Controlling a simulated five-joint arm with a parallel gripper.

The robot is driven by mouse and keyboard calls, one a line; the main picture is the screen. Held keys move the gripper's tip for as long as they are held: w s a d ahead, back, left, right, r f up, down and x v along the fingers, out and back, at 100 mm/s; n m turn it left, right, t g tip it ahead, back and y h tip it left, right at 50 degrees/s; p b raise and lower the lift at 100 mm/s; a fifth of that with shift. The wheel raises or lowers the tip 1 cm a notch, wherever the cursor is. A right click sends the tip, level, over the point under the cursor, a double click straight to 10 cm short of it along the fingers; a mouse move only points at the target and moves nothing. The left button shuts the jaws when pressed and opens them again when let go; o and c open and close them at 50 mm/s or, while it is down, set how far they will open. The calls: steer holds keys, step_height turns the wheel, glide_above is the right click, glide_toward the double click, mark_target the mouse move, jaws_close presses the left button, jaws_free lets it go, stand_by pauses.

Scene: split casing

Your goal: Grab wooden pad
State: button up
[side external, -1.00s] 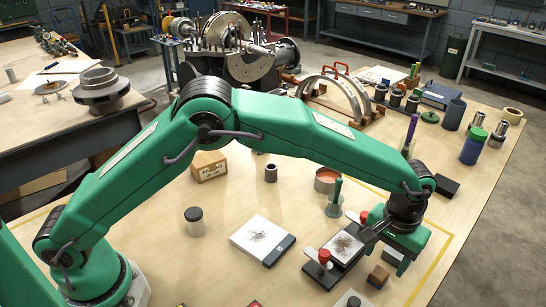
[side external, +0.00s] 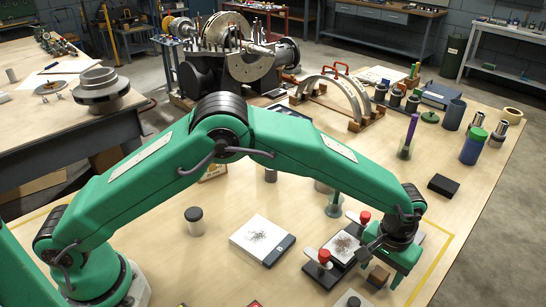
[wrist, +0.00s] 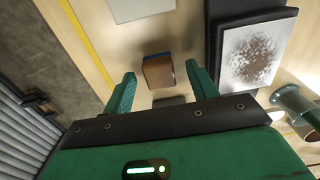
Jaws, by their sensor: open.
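The wooden pad (side external: 379,276) is a small brown block on the table, in front of the clamped plate in the side view. In the wrist view the wooden pad (wrist: 158,71) shows a brown face with a thin blue far edge. My gripper (side external: 389,266) is low over the table, just above and behind the pad. In the wrist view my gripper (wrist: 160,72) is open, with one green finger on each side of the pad in the picture and clear gaps between. Nothing is held. I cannot tell how high the fingertips are above the pad.
A dark fixture with a speckled plate (side external: 343,244) and red-knobbed clamps (side external: 324,256) stands close to the left of my gripper. A white box (side external: 262,239) lies further left. A black block (side external: 443,185) is at the back right. Yellow tape (side external: 437,263) marks the right edge.

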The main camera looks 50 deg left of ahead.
mark_target(380, 276)
steer(key=c, duration=1.1)
steer(key=shift+o, duration=0.2)
steer(key=shift+r, duration=0.15)
steer(key=shift+r, duration=0.6)
steer(key=r, duration=0.3)
steer(key=shift+s+d+r, duration=0.1)
steer(key=shift+s+d, duration=0.1)
steer(key=shift+s, duration=0.15)
steer(key=s+d+r, duration=0.4)
steer(key=s+r, duration=0.2)
steer(key=s, duration=0.4)
steer(key=shift+r, duration=0.2)
steer(key=shift+a, duration=0.1)
